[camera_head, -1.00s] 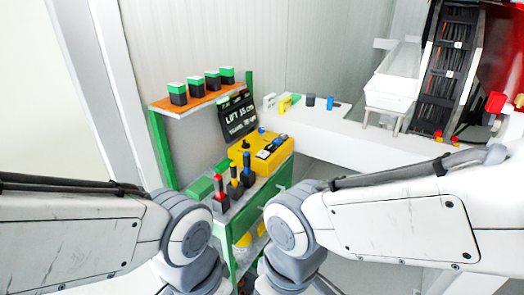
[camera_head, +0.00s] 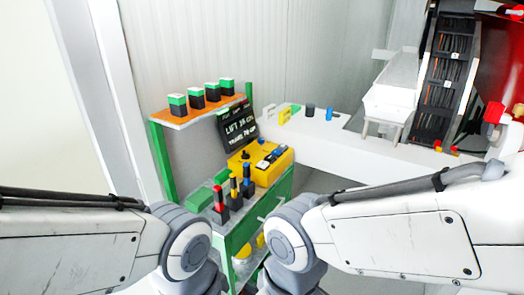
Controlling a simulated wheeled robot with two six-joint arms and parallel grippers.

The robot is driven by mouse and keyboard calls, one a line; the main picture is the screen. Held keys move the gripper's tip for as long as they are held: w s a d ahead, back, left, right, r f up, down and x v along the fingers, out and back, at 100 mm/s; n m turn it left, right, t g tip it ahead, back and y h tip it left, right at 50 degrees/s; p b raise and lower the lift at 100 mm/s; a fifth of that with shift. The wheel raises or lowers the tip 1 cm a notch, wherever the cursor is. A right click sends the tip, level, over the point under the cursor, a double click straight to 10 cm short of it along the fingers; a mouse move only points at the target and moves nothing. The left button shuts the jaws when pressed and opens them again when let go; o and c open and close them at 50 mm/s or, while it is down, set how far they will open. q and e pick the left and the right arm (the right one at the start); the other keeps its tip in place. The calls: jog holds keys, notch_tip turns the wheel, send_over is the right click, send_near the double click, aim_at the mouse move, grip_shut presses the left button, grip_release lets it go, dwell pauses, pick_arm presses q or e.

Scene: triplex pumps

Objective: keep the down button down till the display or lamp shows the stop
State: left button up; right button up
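A yellow control box (camera_head: 275,165) with small black and blue controls on top stands on a green-framed workbench (camera_head: 262,207). I cannot tell which control is the down button. Behind it a dark display board (camera_head: 238,129) leans, with white text that seems to start with "LIFT"; the numbers are too small to read surely. I see no lamp that I can tell is lit. Both my arms come in from the sides at the bottom, in front of the bench. Both grippers are below the picture's edge or hidden behind my own arm links.
Several black and green blocks (camera_head: 197,99) stand on an orange shelf (camera_head: 196,113). Red, yellow and blue topped tools (camera_head: 233,188) stand at the bench's front. A white counter (camera_head: 345,152) with small items, a white trough (camera_head: 392,95) and a black rack (camera_head: 446,90) lie to the right.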

grip_shut()
dwell(1.6)
